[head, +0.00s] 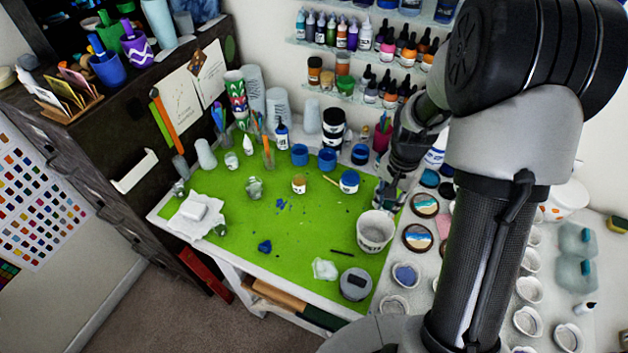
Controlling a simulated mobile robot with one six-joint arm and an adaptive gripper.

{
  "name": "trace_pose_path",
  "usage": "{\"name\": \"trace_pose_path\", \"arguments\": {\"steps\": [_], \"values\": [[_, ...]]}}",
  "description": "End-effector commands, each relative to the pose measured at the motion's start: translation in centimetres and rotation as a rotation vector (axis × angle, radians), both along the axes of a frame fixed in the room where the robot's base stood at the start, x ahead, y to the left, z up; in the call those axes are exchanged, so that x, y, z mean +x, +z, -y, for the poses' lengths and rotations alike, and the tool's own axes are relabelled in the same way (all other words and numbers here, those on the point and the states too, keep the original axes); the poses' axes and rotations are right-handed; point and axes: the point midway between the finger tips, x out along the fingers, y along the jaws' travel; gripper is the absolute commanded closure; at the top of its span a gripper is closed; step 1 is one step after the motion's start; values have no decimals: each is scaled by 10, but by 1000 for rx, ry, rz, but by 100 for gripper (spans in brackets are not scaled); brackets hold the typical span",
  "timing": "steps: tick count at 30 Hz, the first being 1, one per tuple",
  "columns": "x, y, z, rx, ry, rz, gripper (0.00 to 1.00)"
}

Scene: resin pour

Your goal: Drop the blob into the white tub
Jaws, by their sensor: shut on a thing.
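The white tub (376,232) is a speckled off-white bucket standing upright at the right side of the green mat, its open top facing up. My gripper (388,203) points down just above and behind the tub's right rim. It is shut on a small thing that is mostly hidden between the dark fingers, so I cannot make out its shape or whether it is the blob. A dark blue blob (264,246) lies on the mat to the left of the tub. A clear, whitish lump (325,269) lies in front of the tub.
The green mat (225,262) has free room at its left and middle. A grey-lidded round container (355,284) stands at the front edge. Blue cups (327,160) and bottles line the back. Painted round coasters (418,238) lie right of the tub. My arm hides part of the right side.

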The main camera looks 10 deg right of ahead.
Motion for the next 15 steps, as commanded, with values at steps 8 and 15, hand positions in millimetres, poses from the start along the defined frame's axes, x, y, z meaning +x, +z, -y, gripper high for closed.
{"name": "trace_pose_path", "arguments": {"steps": [8,15], "values": [[0,-37,0,0,0,-1,87],[0,-47,0,0,0,0,87]]}}
